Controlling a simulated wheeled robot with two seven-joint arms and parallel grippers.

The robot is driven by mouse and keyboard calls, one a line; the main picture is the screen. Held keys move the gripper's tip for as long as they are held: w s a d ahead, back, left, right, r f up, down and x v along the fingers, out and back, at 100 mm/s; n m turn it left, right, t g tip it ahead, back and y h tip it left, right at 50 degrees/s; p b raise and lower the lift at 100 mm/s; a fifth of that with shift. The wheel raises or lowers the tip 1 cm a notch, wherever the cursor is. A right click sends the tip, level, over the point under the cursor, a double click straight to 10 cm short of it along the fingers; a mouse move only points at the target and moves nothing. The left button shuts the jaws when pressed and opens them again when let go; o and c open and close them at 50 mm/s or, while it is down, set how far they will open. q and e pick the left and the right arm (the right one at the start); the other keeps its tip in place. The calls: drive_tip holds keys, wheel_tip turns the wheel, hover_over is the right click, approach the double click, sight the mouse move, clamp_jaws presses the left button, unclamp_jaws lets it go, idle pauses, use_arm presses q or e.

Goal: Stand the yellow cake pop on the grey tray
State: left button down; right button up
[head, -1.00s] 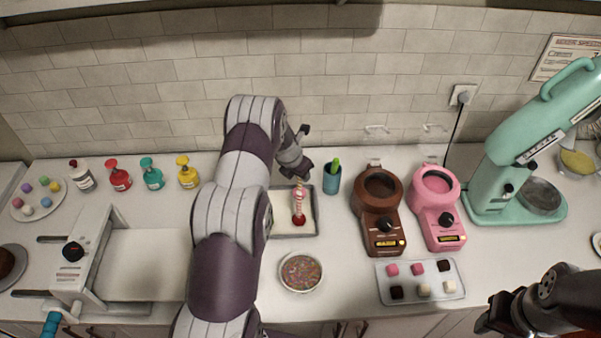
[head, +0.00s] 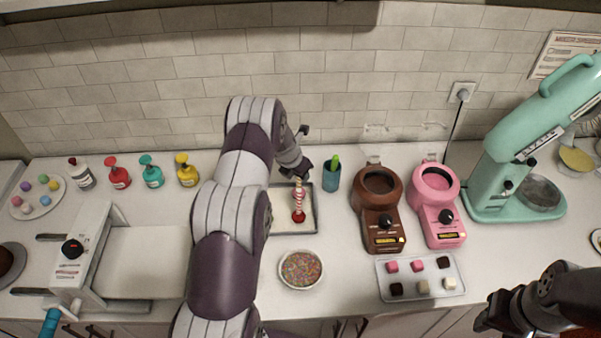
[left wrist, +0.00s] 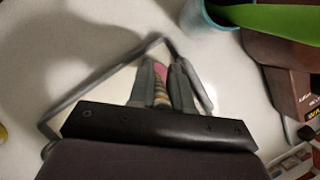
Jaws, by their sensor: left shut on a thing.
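My left gripper (head: 303,174) is shut on the top of a striped stick over the grey tray (head: 282,214). A cake pop (head: 298,215) with a red ball hangs ball-down on this red-and-white stick; I see no yellow on it in the head view. I cannot tell whether the ball touches the tray. In the left wrist view, the gripper fingers (left wrist: 165,75) close around the striped stick (left wrist: 160,90), with pink beyond it; the tray's rim (left wrist: 85,88) surrounds them. My right gripper (head: 490,318) is at the lower right, its fingers unclear.
A teal cup (head: 332,180) stands close right of the tray. A bowl of sprinkles (head: 301,270) sits in front. Brown (head: 379,215) and pink (head: 437,207) melters stand further right, behind a tray of cubes (head: 435,287). Several bottles (head: 152,175) stand at the left.

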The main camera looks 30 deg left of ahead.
use_arm(q)
drive_tip(key=c, duration=1)
unclamp_jaws()
drive_tip(key=shift+o, duration=0.2)
drive_tip(key=shift+r, duration=0.1)
